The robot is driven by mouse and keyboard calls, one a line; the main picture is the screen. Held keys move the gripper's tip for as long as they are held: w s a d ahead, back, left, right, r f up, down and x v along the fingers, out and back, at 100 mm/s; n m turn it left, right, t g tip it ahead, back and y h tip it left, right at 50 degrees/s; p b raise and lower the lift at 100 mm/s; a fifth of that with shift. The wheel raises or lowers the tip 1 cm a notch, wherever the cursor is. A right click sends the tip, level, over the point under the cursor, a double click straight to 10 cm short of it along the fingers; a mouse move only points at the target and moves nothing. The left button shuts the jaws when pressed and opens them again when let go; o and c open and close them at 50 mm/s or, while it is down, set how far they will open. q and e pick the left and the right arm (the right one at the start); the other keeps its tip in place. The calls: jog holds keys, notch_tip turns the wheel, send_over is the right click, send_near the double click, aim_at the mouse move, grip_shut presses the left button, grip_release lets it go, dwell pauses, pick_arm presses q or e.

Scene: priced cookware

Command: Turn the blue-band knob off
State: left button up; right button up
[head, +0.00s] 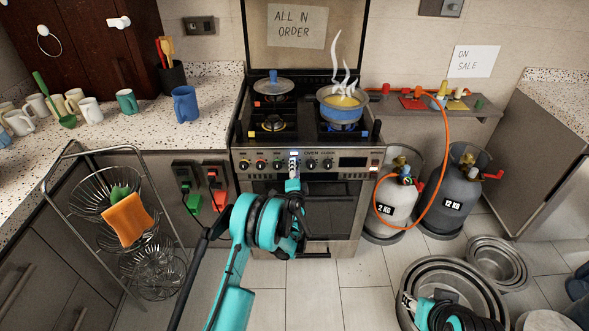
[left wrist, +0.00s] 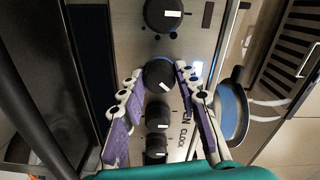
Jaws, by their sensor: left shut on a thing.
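The blue-band knob (left wrist: 158,74) is on the stove's front panel, between the two fingertips of my left gripper (left wrist: 160,72) in the left wrist view. It is a dark round knob with a white mark near its lower edge. In the head view, my left gripper (head: 293,166) reaches the knob row from below and mostly covers this knob. The left gripper is shut on it. My right gripper (head: 408,302) is low at the right, over a metal pot on the floor; its jaw state is unclear.
The stove (head: 304,215) carries a steaming blue pot (head: 342,112) over a blue flame. Other dark knobs (left wrist: 157,115) sit close beside the held one. Gas cylinders (head: 396,195) with an orange hose stand right. A wire rack (head: 75,188) stands left.

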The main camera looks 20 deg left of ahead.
pick_arm(q)
jog(key=shift+n, duration=4)
jog(key=o, duration=0.9)
jog(key=shift+s, duration=0.15)
jog(key=v, duration=0.7)
jog(key=shift+s, duration=0.2)
jog(key=shift+d, duration=0.1)
